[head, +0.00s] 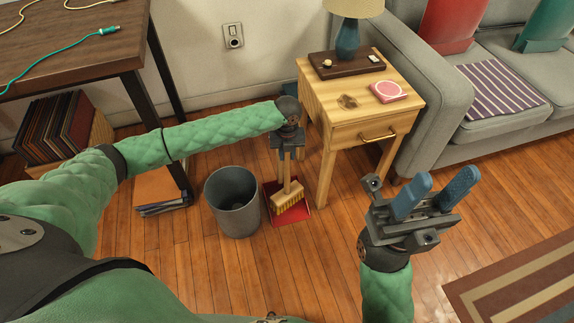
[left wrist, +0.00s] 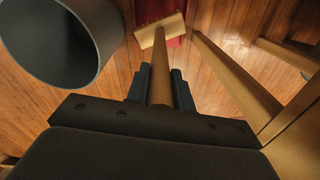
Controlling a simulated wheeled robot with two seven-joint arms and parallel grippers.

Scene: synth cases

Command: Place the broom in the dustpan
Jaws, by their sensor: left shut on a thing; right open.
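The broom (head: 287,196) has a wooden handle and a wooden head with yellow bristles. My left gripper (head: 287,152) is shut on the broom's handle and points down. The left wrist view shows the broom handle (left wrist: 161,75) between the two fingers (left wrist: 161,90). The red dustpan (head: 297,213) is on the floor beneath the broom head. The head overlaps the dustpan in the head view; I cannot tell whether they touch. The dustpan also shows partly in the left wrist view (left wrist: 170,22), behind the broom head. My right gripper (head: 431,197), with blue fingers, is open and empty at the right.
A grey bin (head: 233,206) stands just left of the dustpan. A wooden side table (head: 322,88) with a lamp (head: 347,38) stands close on the right. A grey sofa (head: 427,90) is further right. A dark desk (head: 85,50) is at the left. Floor in front is clear.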

